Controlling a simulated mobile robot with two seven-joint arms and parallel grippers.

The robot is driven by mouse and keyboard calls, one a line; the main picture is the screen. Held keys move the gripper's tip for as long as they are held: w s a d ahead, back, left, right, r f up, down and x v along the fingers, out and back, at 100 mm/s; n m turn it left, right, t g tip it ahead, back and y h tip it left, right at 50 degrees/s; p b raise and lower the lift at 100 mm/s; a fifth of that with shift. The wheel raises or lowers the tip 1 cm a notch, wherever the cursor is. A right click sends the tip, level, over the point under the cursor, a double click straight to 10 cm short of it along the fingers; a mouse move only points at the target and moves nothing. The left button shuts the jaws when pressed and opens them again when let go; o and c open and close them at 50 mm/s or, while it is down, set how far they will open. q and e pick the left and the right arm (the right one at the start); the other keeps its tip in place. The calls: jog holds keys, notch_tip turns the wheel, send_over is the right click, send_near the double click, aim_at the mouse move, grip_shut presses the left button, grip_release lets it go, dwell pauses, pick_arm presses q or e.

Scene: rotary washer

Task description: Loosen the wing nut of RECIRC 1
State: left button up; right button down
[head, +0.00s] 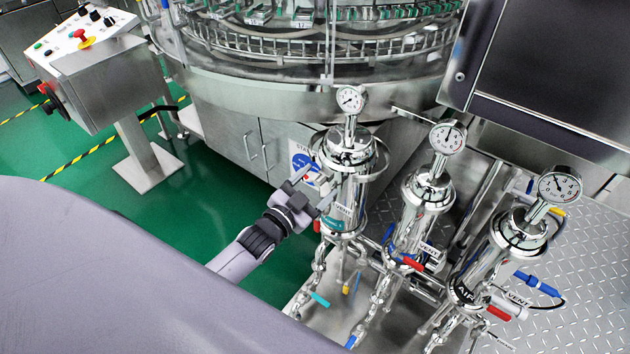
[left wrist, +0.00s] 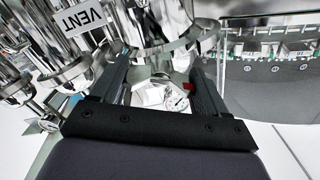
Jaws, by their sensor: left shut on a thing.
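Three polished filter housings stand in a row. The leftmost housing (head: 347,180) carries a gauge (head: 349,100) on top and a VENT tag; I cannot read RECIRC 1 on it. My right gripper does not show.
The middle housing (head: 418,215) and the right housing marked AIR (head: 495,262) stand close by, with valves and hoses. The rotary washer (head: 290,100) is behind. A control panel (head: 100,75) stands at the left. Green floor (head: 150,215) is free left of the gripper.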

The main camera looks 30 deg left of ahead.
aim_at(312, 190)
pick_arm(q)
jog(key=shift+n, duration=0.6)
jog(key=shift+n+p, duration=0.35)
jog(key=shift+n, duration=0.15)
jog(key=o, duration=1.1)
jog(key=shift+c, duration=0.2)
jog(key=shift+s+a+p, duration=0.15)
jog(key=shift+s, duration=1.05)
jog(key=shift+s+a+p, duration=0.1)
jog(key=shift+s+a, duration=0.1)
jog(key=shift+s, duration=0.95)
jog(key=shift+s+a+p, duration=0.15)
jog(key=shift+s, duration=1.05)
